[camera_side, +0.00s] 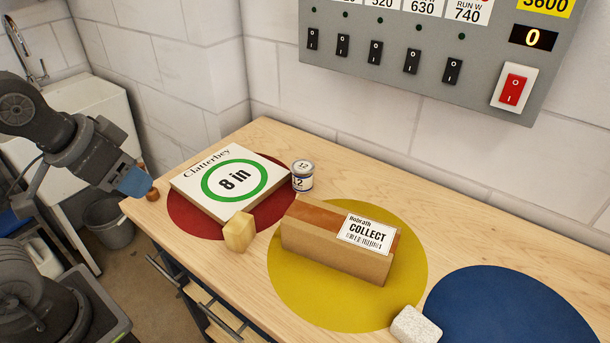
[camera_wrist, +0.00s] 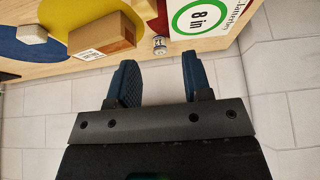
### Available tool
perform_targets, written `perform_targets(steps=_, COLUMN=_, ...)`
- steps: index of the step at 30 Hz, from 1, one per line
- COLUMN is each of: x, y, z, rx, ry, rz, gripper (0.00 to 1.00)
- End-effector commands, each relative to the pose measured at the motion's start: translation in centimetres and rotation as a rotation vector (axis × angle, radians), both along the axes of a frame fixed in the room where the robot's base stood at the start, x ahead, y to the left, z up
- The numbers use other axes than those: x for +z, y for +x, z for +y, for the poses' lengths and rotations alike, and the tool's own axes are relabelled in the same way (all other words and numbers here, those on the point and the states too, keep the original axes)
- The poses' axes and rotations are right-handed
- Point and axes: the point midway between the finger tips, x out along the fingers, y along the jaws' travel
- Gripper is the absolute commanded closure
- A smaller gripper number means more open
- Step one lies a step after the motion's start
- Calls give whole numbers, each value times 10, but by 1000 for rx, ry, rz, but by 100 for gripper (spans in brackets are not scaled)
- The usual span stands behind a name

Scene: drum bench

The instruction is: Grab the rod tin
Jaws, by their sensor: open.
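In the wrist view the tin (camera_wrist: 159,46) shows small and far off, beyond the gap between my fingers. My gripper (camera_side: 138,184) is at the left end of the bench, well apart from the tin. In the wrist view my gripper (camera_wrist: 157,72) has its two blue fingers spread with nothing between them.
The flat box (camera_side: 232,181) lies between my gripper and the tin. A pale wooden block (camera_side: 239,232) and a long cardboard box (camera_side: 330,251) are nearer the front. A whitish block (camera_side: 416,326) is by the blue disc (camera_side: 510,312). A switch panel (camera_side: 420,40) hangs above the bench.

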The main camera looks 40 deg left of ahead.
Motion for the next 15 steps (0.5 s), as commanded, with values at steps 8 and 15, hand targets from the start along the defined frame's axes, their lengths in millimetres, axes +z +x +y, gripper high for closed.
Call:
perform_targets(steps=8, x=0, y=0, z=0, rx=0, ry=0, rz=0, gripper=30)
perform_targets(steps=15, x=2, y=3, z=0, rx=-13, ry=7, rz=3, gripper=30)
